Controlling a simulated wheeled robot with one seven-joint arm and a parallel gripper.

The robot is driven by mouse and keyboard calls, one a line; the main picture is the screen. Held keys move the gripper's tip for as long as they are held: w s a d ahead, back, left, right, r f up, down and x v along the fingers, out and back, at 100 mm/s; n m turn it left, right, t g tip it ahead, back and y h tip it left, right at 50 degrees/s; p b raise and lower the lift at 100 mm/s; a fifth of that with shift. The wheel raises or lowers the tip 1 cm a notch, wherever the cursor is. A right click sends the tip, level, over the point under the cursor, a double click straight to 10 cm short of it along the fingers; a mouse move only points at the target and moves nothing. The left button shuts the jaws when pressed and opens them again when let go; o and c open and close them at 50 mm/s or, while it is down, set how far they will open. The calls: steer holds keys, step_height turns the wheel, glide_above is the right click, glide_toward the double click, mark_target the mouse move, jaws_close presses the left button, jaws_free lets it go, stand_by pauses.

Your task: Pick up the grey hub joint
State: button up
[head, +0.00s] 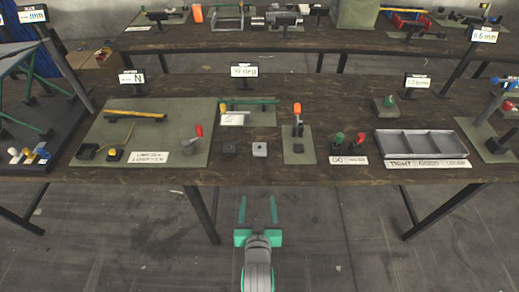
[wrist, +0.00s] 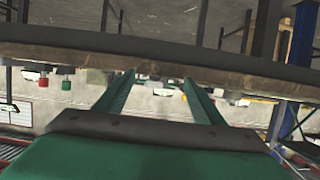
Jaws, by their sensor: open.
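My gripper (head: 258,208) is open and empty, in front of the table edge and apart from the block. In the wrist view the two green fingers (wrist: 158,80) are spread with nothing between them. I cannot make out the hub joint in the wrist view.
A green-grey mat (head: 190,118) with tools lies to the left. An orange-handled clamp on a small mat (head: 297,157) stands close on the right. Farther right are red and green gauges and a grey compartment tray (head: 447,154).

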glide_toward(260, 150)
steer(key=x, duration=0.4)
steer(key=shift+a+f, duration=0.25)
steer(key=shift+f, duration=0.05)
steer(key=shift+d+r+x, duration=0.1)
steer(key=shift+x, duration=1.2)
steer(key=shift+d+r+x, duration=0.1)
steer(key=shift+r+x, duration=0.05)
steer(key=shift+x, duration=1.2)
steer(key=c, duration=1.2)
steer(key=shift+o, duration=0.2)
steer(key=shift+r, duration=0.1)
